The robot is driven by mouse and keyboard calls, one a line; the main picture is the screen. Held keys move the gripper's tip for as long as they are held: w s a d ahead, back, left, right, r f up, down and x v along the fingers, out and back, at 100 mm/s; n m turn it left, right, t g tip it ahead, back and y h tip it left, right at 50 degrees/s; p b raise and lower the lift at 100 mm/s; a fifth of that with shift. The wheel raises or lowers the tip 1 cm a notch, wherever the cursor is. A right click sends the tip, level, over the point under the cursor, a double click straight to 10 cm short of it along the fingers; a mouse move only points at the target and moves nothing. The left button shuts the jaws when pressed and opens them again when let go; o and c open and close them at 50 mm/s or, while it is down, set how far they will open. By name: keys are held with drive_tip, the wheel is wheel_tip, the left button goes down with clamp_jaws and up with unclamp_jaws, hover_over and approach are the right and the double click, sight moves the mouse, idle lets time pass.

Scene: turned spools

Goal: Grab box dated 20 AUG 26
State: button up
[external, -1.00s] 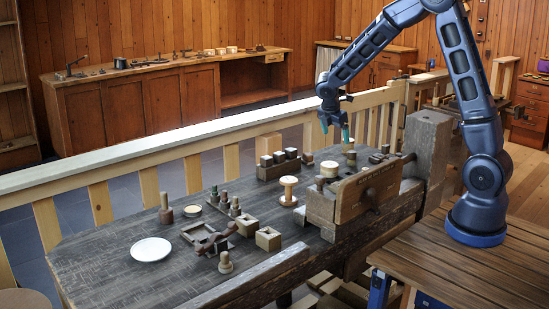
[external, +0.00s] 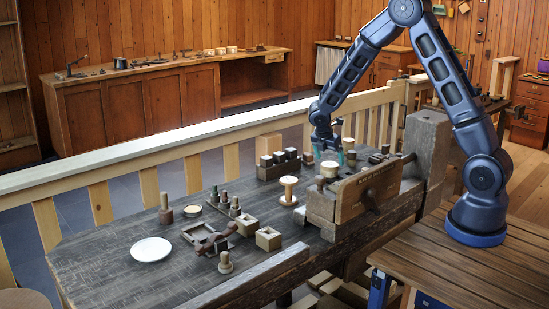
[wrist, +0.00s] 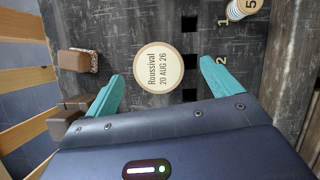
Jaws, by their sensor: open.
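The box dated 20 AUG 26 (wrist: 159,69) shows in the wrist view as a round, cream lid marked "Roussival 20 AUG 26". It lies on the dark bench top, ahead of and between my two teal fingers. My gripper (wrist: 165,85) is open and empty, with a finger to each side of the lid and gaps on both sides. In the external view my gripper (external: 329,155) hangs low over the far end of the bench, by the vise.
A wooden vise (external: 368,192) stands close in front of my gripper. Brown blocks (wrist: 73,60) lie to the left. A spool (external: 288,190) and a white plate (external: 151,249) are farther off.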

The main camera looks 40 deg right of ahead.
sight(329, 164)
drive_tip(key=x, duration=0.5)
drive_tip(key=shift+w+a+f, duration=0.1)
drive_tip(key=shift+a+f, duration=0.05)
drive_tip(key=shift+a, duration=0.25)
drive_tip(key=shift+c, duration=0.2)
drive_tip(key=c, duration=1)
